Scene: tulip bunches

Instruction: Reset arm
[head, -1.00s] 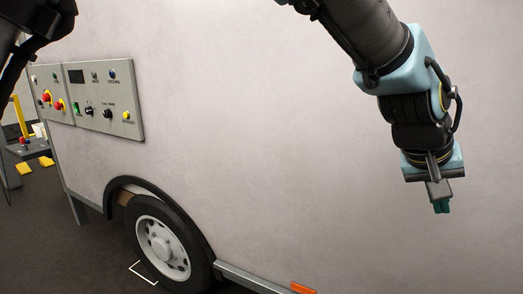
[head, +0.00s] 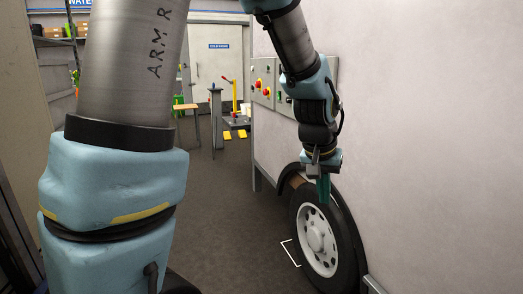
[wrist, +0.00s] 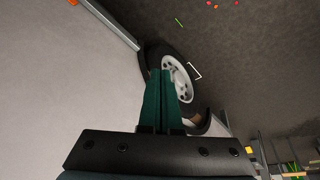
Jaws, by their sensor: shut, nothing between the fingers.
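My gripper (head: 323,188) hangs pointing down in the head view, in front of the pale vehicle wall and just above the wheel. Its green fingers (wrist: 161,100) are together and empty in the wrist view. My arm, blue and dark grey, comes down from the top of the head view to the gripper. Another large blue and grey arm link of mine, marked "ARM R", fills the left of the head view. No tulips can be made out in the gripper.
A wheel (head: 318,240) sits under the pale vehicle wall (head: 430,130), with a control panel (head: 263,80) on it. The dark floor (head: 225,195) between is open.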

